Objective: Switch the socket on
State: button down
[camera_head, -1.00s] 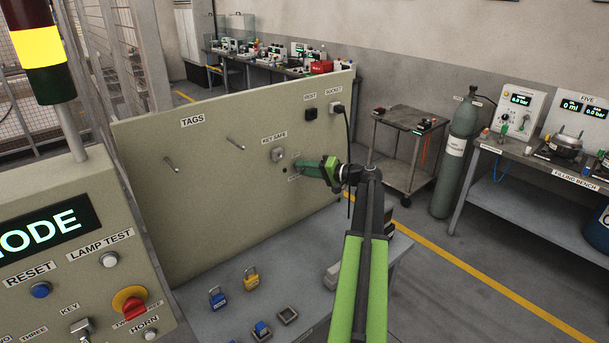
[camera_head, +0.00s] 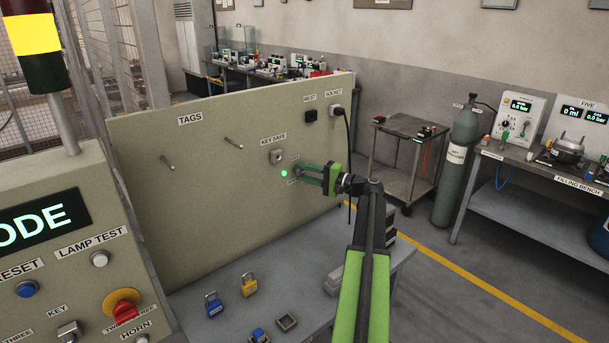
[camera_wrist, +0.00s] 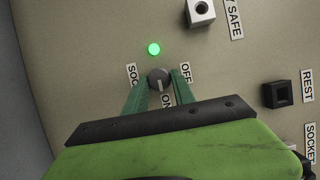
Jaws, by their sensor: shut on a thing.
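The socket switch is a small dark grey round knob (camera_wrist: 158,78) on the beige panel (camera_head: 215,210), with OFF, ON and partly hidden SOCKET labels around it. A pale mark on the knob appears to face down towards the ON label (camera_wrist: 166,101). A small round lamp (camera_wrist: 153,49) beside it is lit green; it also shows in the head view (camera_head: 284,173). My gripper (camera_wrist: 161,80) has its two green fingers on either side of the knob and is shut on it. In the head view my gripper (camera_head: 301,172) hides most of the knob.
A key safe switch (camera_head: 276,157), a black rest socket (camera_head: 311,116) and a socket with a plugged cable (camera_head: 336,110) are near my gripper on the panel. Padlocks (camera_head: 249,284) lie on the bench below. A control box (camera_head: 80,280) stands at left.

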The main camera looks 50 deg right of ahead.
jog(key=c, duration=1.1)
grip_release()
jog(key=shift+s, duration=0.1)
jog(key=v, duration=1.7)
jog(key=shift+s+d, duration=0.1)
